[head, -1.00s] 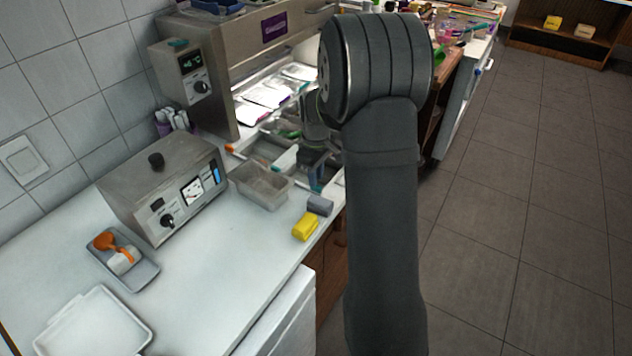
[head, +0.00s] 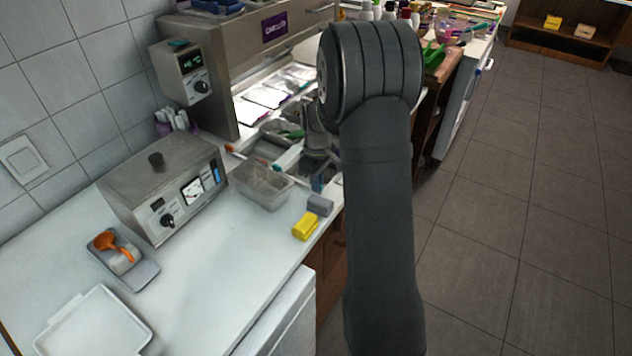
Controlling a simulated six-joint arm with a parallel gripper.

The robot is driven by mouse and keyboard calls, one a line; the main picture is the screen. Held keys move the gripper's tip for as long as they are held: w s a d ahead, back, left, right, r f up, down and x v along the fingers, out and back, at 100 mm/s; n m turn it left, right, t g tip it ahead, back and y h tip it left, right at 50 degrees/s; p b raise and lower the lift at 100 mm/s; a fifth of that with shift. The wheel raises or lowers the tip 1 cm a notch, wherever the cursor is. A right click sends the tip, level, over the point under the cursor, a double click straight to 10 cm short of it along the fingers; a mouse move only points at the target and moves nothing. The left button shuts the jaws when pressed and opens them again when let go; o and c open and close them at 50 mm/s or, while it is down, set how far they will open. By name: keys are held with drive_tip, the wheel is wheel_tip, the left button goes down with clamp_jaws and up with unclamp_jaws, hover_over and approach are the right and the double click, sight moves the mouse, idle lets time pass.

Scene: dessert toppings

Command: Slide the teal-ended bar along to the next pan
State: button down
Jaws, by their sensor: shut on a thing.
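My gripper (head: 317,168) is down at the pan row on the counter, left of my forearm. It is shut. A pale, teal-tinted strip (head: 288,158), which looks like the teal-ended bar, lies slantwise across the pans just left of the gripper. Another small teal patch shows low at the fingers; I cannot tell whether it belongs to the bar. The fingers' contact on the bar is hidden. A grey pan (head: 262,187) stands at the near end of the row. A pan holding something green (head: 284,130) is farther back.
An orange-ended bar (head: 231,149) lies at the row's left. A yellow block (head: 305,227) and a grey block (head: 320,205) sit near the counter's front edge. A metal box with a dial (head: 165,190) stands left.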

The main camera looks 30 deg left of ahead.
drive_tip(key=w, duration=1.3)
drive_tip(key=shift+w+r, duration=0.1)
drive_tip(key=shift+w, duration=0.25)
drive_tip(key=c, duration=1.8)
unclamp_jaws()
drive_tip(key=shift+o, duration=0.2)
drive_tip(key=shift+r, duration=0.1)
wheel_tip(320, 180, up, 17)
